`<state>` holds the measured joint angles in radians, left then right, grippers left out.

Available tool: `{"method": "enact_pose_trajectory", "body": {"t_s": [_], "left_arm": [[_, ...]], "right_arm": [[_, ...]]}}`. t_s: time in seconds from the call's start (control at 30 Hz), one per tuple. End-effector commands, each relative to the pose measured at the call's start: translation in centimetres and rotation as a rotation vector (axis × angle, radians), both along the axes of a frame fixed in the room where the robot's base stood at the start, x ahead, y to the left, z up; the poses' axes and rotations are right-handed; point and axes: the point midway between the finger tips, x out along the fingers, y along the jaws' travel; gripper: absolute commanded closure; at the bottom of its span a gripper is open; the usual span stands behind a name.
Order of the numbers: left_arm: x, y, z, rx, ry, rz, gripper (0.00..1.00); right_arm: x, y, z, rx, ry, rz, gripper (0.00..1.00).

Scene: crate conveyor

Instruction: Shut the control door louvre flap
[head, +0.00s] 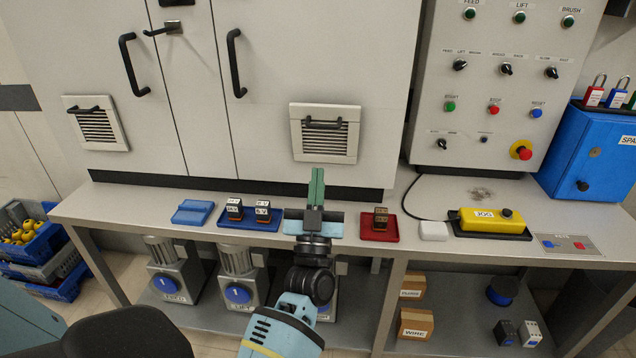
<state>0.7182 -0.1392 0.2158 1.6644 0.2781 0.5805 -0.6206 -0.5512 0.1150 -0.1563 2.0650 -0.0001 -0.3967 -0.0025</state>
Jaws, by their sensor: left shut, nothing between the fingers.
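Two louvre flaps show on the front of the tall grey cabinet. One (97,125) is at the left and the other (325,140) is right of centre, each slatted in a pale frame with a black bar handle. The right one looks a little skewed in its frame, but I cannot tell for sure how far either stands open. My left gripper (317,178) is shut and empty, its green fingers pointing up at the cabinet, below the right flap and apart from its handle. My right gripper is out of view.
On the bench stand a blue tray (228,222) with dark blocks, a red tray (366,235) with a block, a yellow jog pendant (484,219) and a blue box (590,155). A control panel (545,80) rises at right. Motors stand below the bench.

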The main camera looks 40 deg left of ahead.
Motion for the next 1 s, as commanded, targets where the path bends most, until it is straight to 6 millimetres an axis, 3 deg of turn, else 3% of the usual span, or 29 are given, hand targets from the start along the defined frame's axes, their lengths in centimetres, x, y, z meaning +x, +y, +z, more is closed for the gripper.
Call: {"method": "enact_pose_trajectory", "body": {"t_s": [0.37, 0.63, 1.0], "left_arm": [[4.5, 2.8, 5.2, 0.002, -0.002, 0.001, 1.00], [7.1, 4.4, 4.5, 0.004, 0.003, 0.001, 1.00], [7.7, 4.8, 4.5, 0.002, 0.002, 0.000, 1.00]], "right_arm": [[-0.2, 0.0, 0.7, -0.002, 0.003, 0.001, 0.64], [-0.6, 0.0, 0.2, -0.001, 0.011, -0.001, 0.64], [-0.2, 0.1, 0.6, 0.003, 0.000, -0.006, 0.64]]}}
